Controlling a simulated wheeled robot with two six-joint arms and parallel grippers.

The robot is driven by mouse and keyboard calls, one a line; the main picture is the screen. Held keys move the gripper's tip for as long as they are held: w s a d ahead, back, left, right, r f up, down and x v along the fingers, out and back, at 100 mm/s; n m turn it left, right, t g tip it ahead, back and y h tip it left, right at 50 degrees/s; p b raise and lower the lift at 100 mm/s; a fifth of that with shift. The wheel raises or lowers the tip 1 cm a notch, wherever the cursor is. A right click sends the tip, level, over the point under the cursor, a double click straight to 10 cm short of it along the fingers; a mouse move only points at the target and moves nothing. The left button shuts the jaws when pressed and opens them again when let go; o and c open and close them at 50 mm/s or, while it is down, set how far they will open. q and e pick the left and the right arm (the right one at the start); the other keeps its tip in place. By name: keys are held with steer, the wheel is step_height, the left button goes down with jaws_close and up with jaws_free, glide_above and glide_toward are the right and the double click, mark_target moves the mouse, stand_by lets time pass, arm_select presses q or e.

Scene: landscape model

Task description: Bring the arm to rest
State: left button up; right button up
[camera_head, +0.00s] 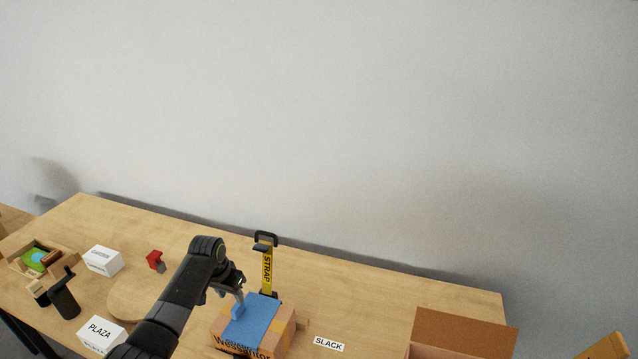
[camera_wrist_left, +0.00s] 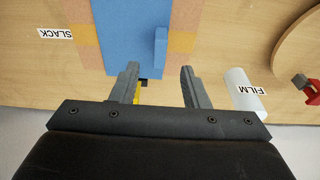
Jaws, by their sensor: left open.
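My left arm reaches in from the lower left of the head view. Its gripper (camera_head: 232,296) is above the left side of a cardboard block (camera_head: 282,328) topped with a blue sheet (camera_head: 262,318). In the left wrist view the gripper (camera_wrist_left: 160,76) is open, its two fingers apart with nothing held between them. The blue sheet (camera_wrist_left: 125,35) lies beyond the fingertips, with a raised blue bar (camera_wrist_left: 160,48) on its edge. Whether the fingers touch anything is unclear. My right gripper is in neither view.
A yellow STRAP holder (camera_head: 267,270) stands behind the block. A SLACK label (camera_head: 328,344) lies right of it, near an open brown box (camera_head: 465,335). White GARDEN (camera_head: 103,260) and PLAZA (camera_head: 101,335) blocks stand left. A white FILM roll (camera_wrist_left: 245,92) shows in the wrist view.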

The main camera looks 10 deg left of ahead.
arm_select(q)
steer(key=s+d+f, duration=0.2)
steer(key=s+d, duration=0.1)
steer(key=s, duration=0.6)
steer(key=s+d+f, duration=0.2)
steer(key=s+f, duration=0.1)
steer(key=s, duration=0.6)
steer(key=s+d+r+n+t+y, duration=0.15)
steer(key=s+r, duration=0.35)
steer(key=s, duration=0.5)
steer(key=s+d+r+y, duration=0.15)
steer(key=s+r, duration=0.25)
steer(key=s, duration=0.5)
step_height(320, 180, down, 33)
steer(key=a+g+h+b, duration=0.1)
steer(key=a+b, duration=0.1)
steer(key=b, duration=0.6)
steer(key=s+d+f+b, duration=0.1)
steer(key=s+f+b, duration=0.2)
steer(key=s+f, duration=0.4)
steer(key=s+f+g+b, duration=0.1)
steer(key=s+f+b, duration=0.2)
steer(key=s+f, duration=0.5)
step_height(320, 180, down, 7)
steer(key=shift+s+d+f+h, duration=0.1)
steer(key=shift+s+d+h, duration=0.05)
steer(key=shift+d+h, duration=0.25)
